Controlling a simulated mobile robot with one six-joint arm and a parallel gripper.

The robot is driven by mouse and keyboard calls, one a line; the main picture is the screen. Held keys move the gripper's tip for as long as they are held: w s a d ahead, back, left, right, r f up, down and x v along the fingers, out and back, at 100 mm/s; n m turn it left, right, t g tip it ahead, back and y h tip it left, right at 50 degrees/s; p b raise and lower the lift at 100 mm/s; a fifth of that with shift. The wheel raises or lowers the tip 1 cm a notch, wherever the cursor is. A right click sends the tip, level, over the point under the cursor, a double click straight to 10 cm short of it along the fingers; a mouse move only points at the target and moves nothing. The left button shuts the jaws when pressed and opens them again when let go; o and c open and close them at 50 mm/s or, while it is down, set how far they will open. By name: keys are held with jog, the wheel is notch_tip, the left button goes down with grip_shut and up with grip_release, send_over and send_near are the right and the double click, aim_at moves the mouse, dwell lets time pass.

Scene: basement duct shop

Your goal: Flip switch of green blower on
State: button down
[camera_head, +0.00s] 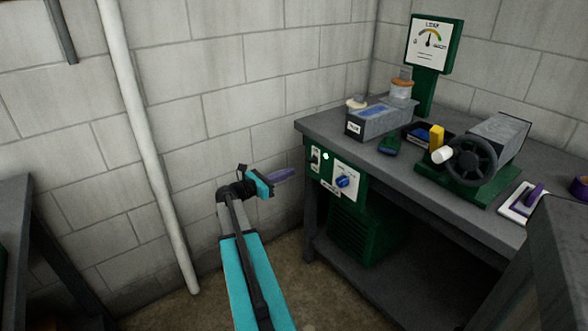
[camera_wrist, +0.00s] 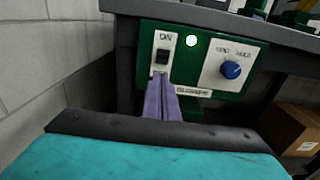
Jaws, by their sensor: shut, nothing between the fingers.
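The green blower panel (camera_head: 339,176) is fixed under the front edge of the bench, above the green blower housing (camera_head: 368,232). In the wrist view the panel (camera_wrist: 199,70) carries a dark rocker switch (camera_wrist: 162,57) on a white plate marked ON, a glowing light (camera_wrist: 191,40) and a blue knob (camera_wrist: 231,69). The switch also shows in the head view (camera_head: 315,157). My gripper (camera_head: 291,173) is shut and empty, with purple fingers. In the wrist view its fingertips (camera_wrist: 161,78) appear just below the switch; whether they touch the plate is unclear.
The grey bench (camera_head: 451,201) holds a grey bin (camera_head: 382,122), a machine with a black handwheel (camera_head: 471,160) and a green gauge stand (camera_head: 432,60). A cardboard box (camera_wrist: 292,128) sits at the right in the wrist view. A white pipe (camera_head: 147,145) runs down the left wall.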

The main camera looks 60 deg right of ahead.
jog(key=v, duration=0.3)
jog(key=shift+w+a, duration=0.2)
jog(key=shift+w, duration=0.05)
dwell(0.4)
